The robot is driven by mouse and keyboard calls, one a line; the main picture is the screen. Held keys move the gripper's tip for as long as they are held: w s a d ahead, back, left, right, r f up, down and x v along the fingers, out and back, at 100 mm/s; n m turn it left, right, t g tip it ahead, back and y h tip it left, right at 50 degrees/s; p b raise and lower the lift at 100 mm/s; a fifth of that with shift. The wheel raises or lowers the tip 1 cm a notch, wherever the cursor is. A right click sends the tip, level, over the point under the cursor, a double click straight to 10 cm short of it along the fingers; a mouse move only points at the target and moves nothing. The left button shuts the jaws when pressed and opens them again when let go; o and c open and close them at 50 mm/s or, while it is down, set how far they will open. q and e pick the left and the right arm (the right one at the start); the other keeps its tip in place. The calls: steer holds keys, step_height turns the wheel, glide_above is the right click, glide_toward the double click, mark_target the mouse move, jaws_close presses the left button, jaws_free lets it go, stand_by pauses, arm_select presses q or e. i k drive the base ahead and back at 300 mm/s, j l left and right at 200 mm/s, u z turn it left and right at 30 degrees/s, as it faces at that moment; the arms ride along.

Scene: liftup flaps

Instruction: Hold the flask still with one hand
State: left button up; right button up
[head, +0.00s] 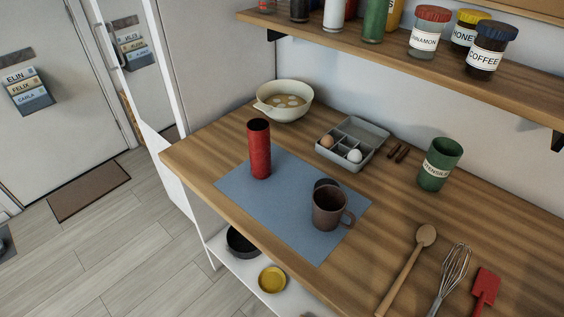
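A red flask (260,155) stands upright on a blue-grey mat (235,192) on the wooden counter, near the mat's far left part. Its top looks dark and open. A brown mug (328,209) stands on the mat to the right, its handle pointing right. A dark round piece (326,183) shows just behind the mug, partly hidden by it; I cannot tell whether it is a lid. Neither of my grippers is in the head view, and nothing touches the flask.
A cream pot (284,113) and a grey tray (371,136) with eggs stand behind the flask. A green utensil pot (439,165) is to the right. A wooden spoon (408,270), a whisk (452,276) and a red spatula (485,288) lie front right. A jar shelf (350,38) overhangs the back.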

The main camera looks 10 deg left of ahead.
mark_target(259, 146)
steer(key=z, duration=1.55)
steer(key=k+j, duration=0.2)
steer(key=j, duration=0.15)
steer(key=k+j, duration=0.2)
steer(key=j, duration=0.2)
steer(key=k+j, duration=0.2)
steer(key=j, duration=0.15)
steer(key=k+j, duration=0.2)
steer(key=j, duration=0.15)
